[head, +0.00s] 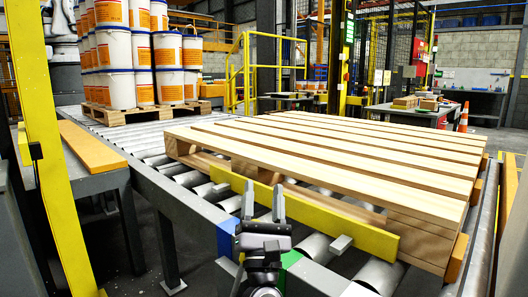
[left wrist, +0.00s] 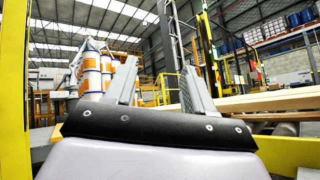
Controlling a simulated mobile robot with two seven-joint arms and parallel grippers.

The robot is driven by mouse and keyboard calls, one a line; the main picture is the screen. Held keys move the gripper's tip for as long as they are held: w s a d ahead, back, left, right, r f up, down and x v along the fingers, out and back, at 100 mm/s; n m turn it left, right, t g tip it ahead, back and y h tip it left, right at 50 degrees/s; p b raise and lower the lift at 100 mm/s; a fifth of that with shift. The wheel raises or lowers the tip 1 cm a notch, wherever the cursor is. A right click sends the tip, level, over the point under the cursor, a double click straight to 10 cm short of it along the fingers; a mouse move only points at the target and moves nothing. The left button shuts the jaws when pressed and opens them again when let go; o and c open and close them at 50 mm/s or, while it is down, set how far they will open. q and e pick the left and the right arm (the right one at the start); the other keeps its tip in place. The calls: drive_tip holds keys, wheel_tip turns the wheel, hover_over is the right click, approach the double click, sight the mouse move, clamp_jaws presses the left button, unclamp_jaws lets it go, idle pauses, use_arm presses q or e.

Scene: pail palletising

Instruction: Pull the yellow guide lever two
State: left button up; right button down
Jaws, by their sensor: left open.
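A long yellow guide bar (head: 320,218) stands on edge along the near side of the roller conveyor, in front of a wooden pallet (head: 300,168). Short grey stubs (head: 340,243) stick out from its near face. My right gripper is not in view.
Stacked white and orange pails (head: 130,50) stand on another pallet (head: 112,114) at the back left. A yellow post (head: 42,130) rises at the left. The conveyor's grey frame (head: 185,205) runs close by my left gripper. Bare rollers (head: 165,160) lie between the pallets.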

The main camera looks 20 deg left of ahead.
use_arm(q)
wheel_tip(320, 180, up, 7)
drive_tip(key=p, duration=0.2)
drive_tip(key=shift+f, duration=0.1)
